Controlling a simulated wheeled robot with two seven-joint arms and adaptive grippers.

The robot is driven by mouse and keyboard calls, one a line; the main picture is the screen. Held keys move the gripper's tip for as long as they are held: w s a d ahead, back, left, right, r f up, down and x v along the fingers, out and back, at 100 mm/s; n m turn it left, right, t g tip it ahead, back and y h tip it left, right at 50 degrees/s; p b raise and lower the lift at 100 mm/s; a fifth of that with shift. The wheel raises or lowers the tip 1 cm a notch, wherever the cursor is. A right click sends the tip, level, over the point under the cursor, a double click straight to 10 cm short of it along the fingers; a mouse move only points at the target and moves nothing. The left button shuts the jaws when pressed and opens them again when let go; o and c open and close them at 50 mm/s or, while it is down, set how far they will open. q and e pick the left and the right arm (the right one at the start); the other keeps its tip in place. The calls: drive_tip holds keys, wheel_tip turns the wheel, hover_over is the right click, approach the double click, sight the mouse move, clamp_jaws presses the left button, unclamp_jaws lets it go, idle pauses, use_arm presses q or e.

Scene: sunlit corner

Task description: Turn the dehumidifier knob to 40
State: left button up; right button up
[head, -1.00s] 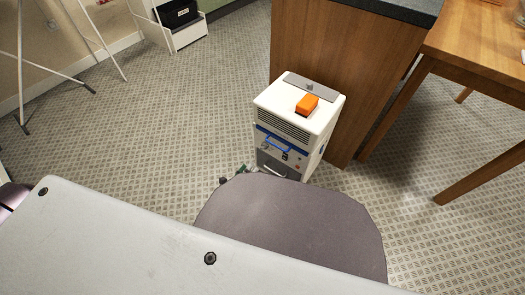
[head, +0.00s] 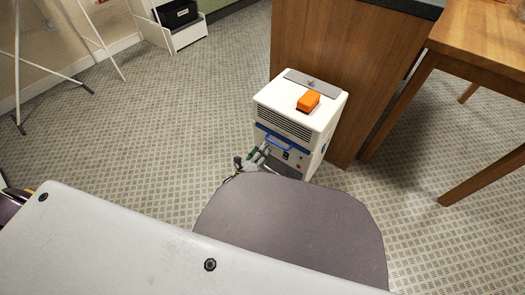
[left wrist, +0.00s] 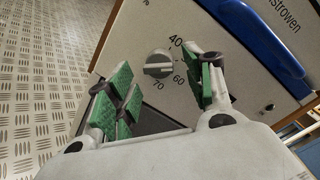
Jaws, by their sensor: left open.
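The white dehumidifier (head: 298,105) stands on the floor against a wooden cabinet. Its front knob (left wrist: 158,64) shows in the left wrist view as a round grey dial with a light bar lying nearly level in the picture. Around the knob I read 40 above right, 60 to the right and 70 below; the bar's right end lies near the 60 side. My left gripper (head: 257,158) is at the lower left of the dehumidifier's front. In the left wrist view its green-padded fingers (left wrist: 166,92) are apart and empty, on either side of the knob in the picture. My right gripper is out of view.
An orange block-like object (head: 308,101) lies on top of the dehumidifier. A blue handle (left wrist: 258,35) crosses its front near my right-hand finger. The wooden cabinet (head: 340,60) and a wooden table (head: 480,125) stand behind and right.

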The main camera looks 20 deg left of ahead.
use_arm(q)
drive_tip(key=shift+x, duration=1)
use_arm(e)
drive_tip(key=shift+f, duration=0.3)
use_arm(q)
drive_tip(key=shift+c, duration=0.4)
drive_tip(key=c, duration=0.9)
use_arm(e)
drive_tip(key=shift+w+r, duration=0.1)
use_arm(q)
drive_tip(key=shift+n, duration=0.3)
drive_tip(key=shift+r+n+g+p, duration=0.2)
drive_tip(key=shift+n+p, duration=0.9)
drive_tip(key=shift+n, duration=1.1)
drive_tip(key=shift+r+n+g+p, duration=0.15)
drive_tip(key=shift+n+p, duration=0.9)
drive_tip(key=shift+n, duration=1.15)
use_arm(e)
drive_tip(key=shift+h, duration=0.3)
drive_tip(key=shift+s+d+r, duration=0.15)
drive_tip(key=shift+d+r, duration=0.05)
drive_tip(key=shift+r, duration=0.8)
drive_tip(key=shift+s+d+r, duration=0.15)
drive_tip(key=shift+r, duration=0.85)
use_arm(q)
drive_tip(key=shift+f, duration=0.1)
